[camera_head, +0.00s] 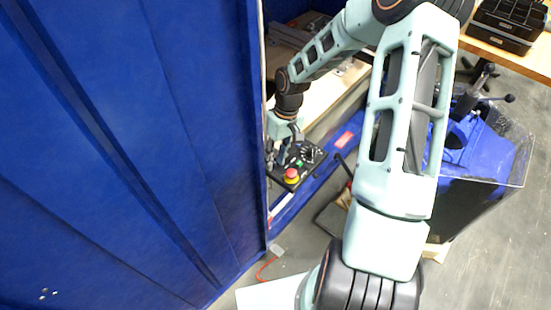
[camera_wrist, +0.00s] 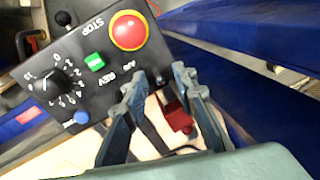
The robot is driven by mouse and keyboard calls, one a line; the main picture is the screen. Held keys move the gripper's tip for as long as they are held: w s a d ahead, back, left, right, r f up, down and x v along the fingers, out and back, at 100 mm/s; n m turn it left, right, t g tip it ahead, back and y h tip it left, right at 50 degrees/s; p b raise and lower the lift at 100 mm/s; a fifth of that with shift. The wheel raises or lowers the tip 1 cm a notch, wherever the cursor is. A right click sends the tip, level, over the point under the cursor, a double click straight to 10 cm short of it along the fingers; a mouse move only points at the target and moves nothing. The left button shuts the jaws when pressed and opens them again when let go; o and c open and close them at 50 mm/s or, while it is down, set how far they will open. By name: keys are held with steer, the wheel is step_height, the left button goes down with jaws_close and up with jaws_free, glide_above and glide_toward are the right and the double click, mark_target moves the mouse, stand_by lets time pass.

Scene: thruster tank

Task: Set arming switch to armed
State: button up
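The black control panel (camera_wrist: 75,60) fills the upper left of the wrist view and shows small inside the booth in the head view (camera_head: 318,158). Small white lettering, partly legible, lies near its edge by my fingertips. My gripper (camera_wrist: 158,80) is open, its two grey fingers apart at that edge. A small dark red part (camera_wrist: 178,117) shows between the fingers, beyond them; it may belong to the arming switch, but I cannot tell. No switch lever or its position can be made out. In the head view my gripper (camera_head: 282,156) is small and partly hidden beside the panel.
The panel bears a red stop button (camera_wrist: 129,31) on a yellow collar, a green button (camera_wrist: 94,62), a numbered dial (camera_wrist: 53,82) and a blue button (camera_wrist: 81,117). Blue booth walls (camera_head: 130,130) stand close on the left. A blue machine (camera_head: 475,145) stands to the right.

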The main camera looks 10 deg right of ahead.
jaws_close()
steer(key=shift+s, duration=0.1)
stand_by(0.3)
steer(key=shift+s+d+r+t+y+p, duration=0.15)
steer(key=shift+t+y+p, duration=0.1)
steer(key=shift+t+y, duration=0.25)
steer(key=shift+s+d+f+t+y+p, duration=0.1)
steer(key=shift+s+d+t+y+p, duration=0.15)
steer(key=shift+t, duration=0.3)
steer(key=shift+s+d+r+t+y+p, duration=0.1)
steer(key=shift+t+y+p, duration=0.2)
steer(key=shift+t+y, duration=0.2)
steer(key=shift+s+d+f+n+t+y, duration=0.15)
steer(key=shift+s+t+y, duration=0.1)
steer(key=shift+t+y, duration=0.45)
steer(key=shift+s+d+f+n+t+y, duration=0.1)
steer(key=shift+s+f+n+t+y, duration=0.2)
steer(key=shift+t, duration=0.55)
steer(key=shift+r+y, duration=0.1)
steer(key=shift+y, duration=0.15)
jaws_free()
steer(key=shift+w, duration=0.1)
